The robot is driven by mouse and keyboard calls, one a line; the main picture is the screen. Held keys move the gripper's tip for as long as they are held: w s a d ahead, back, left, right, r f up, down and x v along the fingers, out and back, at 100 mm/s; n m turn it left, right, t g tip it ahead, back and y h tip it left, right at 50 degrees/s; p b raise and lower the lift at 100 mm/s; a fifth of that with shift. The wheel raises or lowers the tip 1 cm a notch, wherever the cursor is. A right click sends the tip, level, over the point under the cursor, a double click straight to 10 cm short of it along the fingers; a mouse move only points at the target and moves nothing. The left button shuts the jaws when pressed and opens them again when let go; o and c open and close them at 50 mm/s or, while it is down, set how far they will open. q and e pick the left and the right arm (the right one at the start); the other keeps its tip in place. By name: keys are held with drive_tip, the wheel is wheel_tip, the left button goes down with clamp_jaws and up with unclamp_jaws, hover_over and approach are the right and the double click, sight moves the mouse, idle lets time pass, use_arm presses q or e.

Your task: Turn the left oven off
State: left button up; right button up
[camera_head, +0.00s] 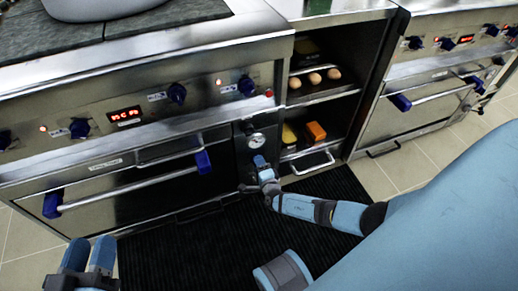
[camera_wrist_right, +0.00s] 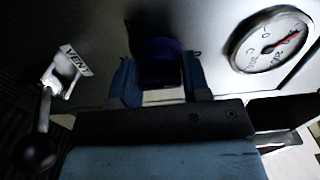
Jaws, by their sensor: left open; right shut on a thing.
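The left oven (camera_head: 140,205) has a steel front with a long door handle. Blue knobs, such as this one (camera_head: 177,93), and a lit red display (camera_head: 124,116) are on its panel. My right gripper (camera_head: 262,162) is at the oven's right-hand side, just below a round gauge (camera_head: 257,140). In the right wrist view its fingers (camera_wrist_right: 160,78) are shut on a dark blue knob (camera_wrist_right: 158,55), one finger on each side. My fingers and the shade partly hide that knob. My left gripper (camera_head: 89,248) is open and empty at the lower left, in front of the oven.
A lever with a VENT label (camera_wrist_right: 75,65) is left of my right gripper; the gauge (camera_wrist_right: 272,42) is on its right. An open shelf (camera_head: 318,95) with eggs and boxes separates the left oven from another oven (camera_head: 405,115). A black mat (camera_head: 170,255) covers the floor.

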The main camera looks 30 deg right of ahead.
use_arm(q)
drive_tip(key=shift+f, duration=0.1)
use_arm(e)
drive_tip(key=o, duration=0.9)
drive_tip(key=shift+c, duration=0.2)
drive_tip(key=shift+s, duration=0.1)
use_arm(q)
wheel_tip(320, 180, up, 7)
drive_tip(key=t+p, duration=0.2)
drive_tip(key=p, duration=0.2)
drive_tip(key=shift+s+a+f+n+t, duration=0.2)
drive_tip(key=shift+a+n+t, duration=0.1)
drive_tip(key=shift+t, duration=0.1)
use_arm(e)
drive_tip(key=v, duration=1.3)
drive_tip(key=shift+s, duration=0.4)
drive_tip(key=shift+f, duration=0.1)
